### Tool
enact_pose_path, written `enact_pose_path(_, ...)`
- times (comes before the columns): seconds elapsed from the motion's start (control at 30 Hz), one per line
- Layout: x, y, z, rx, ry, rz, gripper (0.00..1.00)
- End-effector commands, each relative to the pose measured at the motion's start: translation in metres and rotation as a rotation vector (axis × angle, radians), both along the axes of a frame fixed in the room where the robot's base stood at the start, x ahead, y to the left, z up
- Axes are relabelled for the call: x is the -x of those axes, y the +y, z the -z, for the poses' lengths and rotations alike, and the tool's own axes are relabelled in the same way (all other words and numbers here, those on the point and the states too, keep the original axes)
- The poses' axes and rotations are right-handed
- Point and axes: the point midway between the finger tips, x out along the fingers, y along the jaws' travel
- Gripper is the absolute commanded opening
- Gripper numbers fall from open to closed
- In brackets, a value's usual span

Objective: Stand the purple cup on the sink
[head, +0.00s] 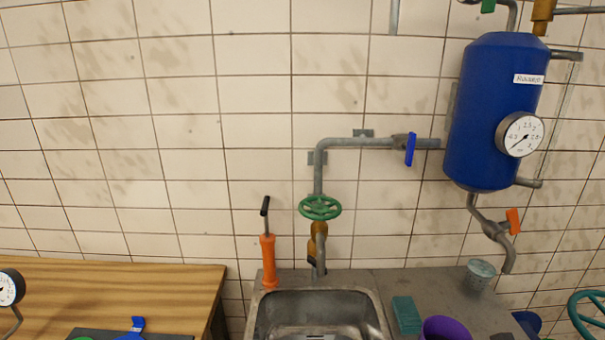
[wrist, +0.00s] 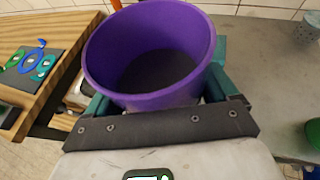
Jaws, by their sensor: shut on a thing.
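The purple cup (wrist: 150,100) is in my gripper (wrist: 157,92), its open top facing up and toward the wrist camera. The teal fingers are on both sides of it, and their tips are hidden. In the head view the cup (head: 445,328) shows at the bottom edge, right of the sink and mostly cut off. The sink (head: 376,308) is a steel basin set in a grey counter, its front out of frame. In the wrist view the cup hides most of what lies behind it.
A teal block (head: 406,315) lies right of the basin, and a grey cup (head: 479,274) stands farther back on the counter (head: 450,290). An orange hand pump (head: 268,262) and a tap pipe (head: 320,255) rise behind the basin. A wooden table (head: 150,285) is at left.

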Motion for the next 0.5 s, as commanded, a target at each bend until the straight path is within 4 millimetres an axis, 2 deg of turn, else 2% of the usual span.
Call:
enact_pose_path(0.33,0.018,-0.014,0.070,0.012,0.018,0.087,0.47)
enact_pose_path(0.47,0.031,-0.015,0.112,0.013,0.025,0.138,0.47)
enact_pose_path(0.5,0.037,-0.014,0.128,0.014,0.028,0.158,0.47)
